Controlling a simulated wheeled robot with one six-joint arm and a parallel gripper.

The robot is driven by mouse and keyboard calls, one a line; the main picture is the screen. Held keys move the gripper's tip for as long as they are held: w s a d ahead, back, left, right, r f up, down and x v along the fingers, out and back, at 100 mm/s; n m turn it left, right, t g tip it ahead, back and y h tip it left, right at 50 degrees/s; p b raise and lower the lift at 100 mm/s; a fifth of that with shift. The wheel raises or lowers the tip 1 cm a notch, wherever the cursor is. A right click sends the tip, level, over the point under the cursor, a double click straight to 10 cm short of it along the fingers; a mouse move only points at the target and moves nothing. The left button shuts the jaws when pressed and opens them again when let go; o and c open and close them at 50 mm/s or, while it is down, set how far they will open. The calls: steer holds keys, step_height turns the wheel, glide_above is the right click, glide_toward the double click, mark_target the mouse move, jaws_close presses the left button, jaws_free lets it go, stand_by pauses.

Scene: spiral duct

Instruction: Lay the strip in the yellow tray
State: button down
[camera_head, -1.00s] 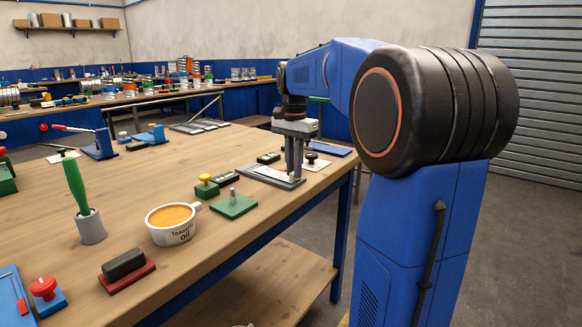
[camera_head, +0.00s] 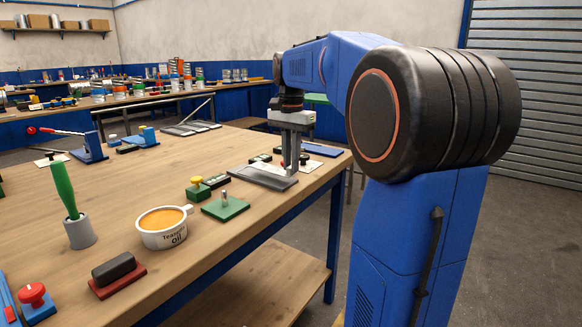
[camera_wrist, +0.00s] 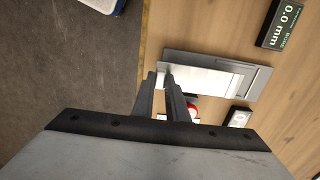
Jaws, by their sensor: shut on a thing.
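In the wrist view, a pale metal strip (camera_wrist: 208,80) lies along or just above a flat grey holder (camera_wrist: 253,82) on the wooden bench. My gripper (camera_wrist: 160,73) is at the strip's left end with its fingers shut on it. Whether the strip is clear of the holder I cannot tell. In the head view, my gripper (camera_head: 292,172) points down at the right part of the grey holder (camera_head: 262,178), close to the bench's right edge; the strip cannot be made out there. I see no yellow tray in either view.
A green plate with a peg (camera_head: 225,208), a yellow-knobbed green block (camera_head: 197,190) and a cup of oil (camera_head: 163,227) stand left of the holder. A dark gauge display (camera_wrist: 284,22) lies near it. Open floor (camera_wrist: 65,75) is beyond the bench edge.

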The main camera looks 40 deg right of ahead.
steer(key=shift+r, duration=2.2)
